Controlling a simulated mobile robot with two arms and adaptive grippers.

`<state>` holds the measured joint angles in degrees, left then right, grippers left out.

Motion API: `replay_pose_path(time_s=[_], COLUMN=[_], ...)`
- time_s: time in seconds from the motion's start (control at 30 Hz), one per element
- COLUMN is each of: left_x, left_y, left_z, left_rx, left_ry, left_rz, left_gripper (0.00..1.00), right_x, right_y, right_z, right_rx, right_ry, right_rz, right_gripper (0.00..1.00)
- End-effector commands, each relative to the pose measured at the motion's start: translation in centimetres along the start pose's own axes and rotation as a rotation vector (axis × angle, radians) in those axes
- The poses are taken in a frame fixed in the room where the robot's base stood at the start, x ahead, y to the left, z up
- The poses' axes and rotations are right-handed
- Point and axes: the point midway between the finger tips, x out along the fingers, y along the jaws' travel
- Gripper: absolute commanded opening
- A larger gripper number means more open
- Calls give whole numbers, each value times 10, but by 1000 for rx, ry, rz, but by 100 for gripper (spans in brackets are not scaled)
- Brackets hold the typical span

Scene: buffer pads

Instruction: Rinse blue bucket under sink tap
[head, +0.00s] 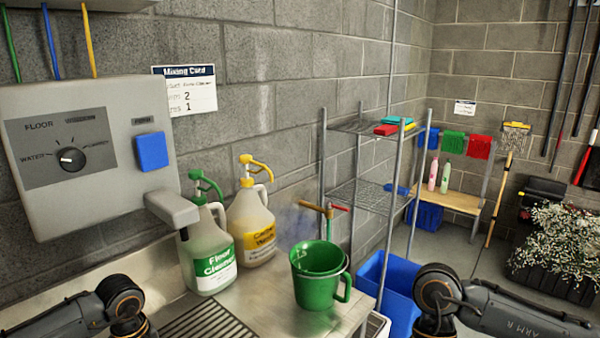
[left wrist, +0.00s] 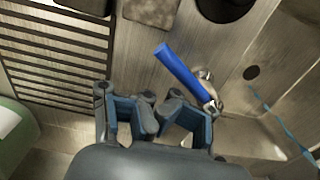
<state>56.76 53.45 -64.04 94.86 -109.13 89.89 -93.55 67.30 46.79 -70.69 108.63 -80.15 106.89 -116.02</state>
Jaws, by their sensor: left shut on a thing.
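My left gripper (left wrist: 161,112) shows in the left wrist view, its fingertips close together. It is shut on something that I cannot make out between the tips. A blue lever handle (left wrist: 180,70) on a metal fitting lies right beside the fingertips, and I cannot tell whether they touch it. A sink basin (left wrist: 280,85) with a dark drain hole lies to the right. In the head view only my arm links show at the bottom; neither gripper does. No blue bucket can be made out. A green bucket (head: 318,292) with a handle stands on the counter's right end.
Floor cleaner (head: 208,250) and yellow-capped cleaner (head: 250,225) jugs stand on the counter (head: 275,305) below a dispenser panel (head: 85,205). A tap with orange and red handles (head: 320,208) is behind the green bucket. A blue bin (head: 400,300) and wire shelf (head: 355,195) are right.

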Motion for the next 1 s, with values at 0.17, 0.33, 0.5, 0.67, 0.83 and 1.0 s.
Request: replay_pose_path(time_s=[0.17, 0.33, 0.5, 0.67, 0.83, 1.0], left_x=[0, -1, 0, 0, 0, 0], left_y=[0, -6, -10, -10, -17, -26], left_z=[-1, 10, 21, 21, 28, 39], left_rx=[-1, 1, -1, -1, 0, 0], left_ry=[0, 1, 1, 0, 1, 0], left_rz=[0, -1, 0, 0, -1, -1], left_gripper=[0, 0, 0, 0, 0, 0], right_x=[-1, -3, -3, -3, -4, -4], right_y=[0, 0, -1, 0, -1, -1], right_z=[0, 1, 1, 1, 2, 2], right_rx=[-2, -2, -2, -2, -2, -2], right_ry=[1, 1, 1, 1, 1, 1], right_rz=[-2, -2, -2, -2, -2, -2], right_gripper=[0, 0, 0, 0, 0, 0])
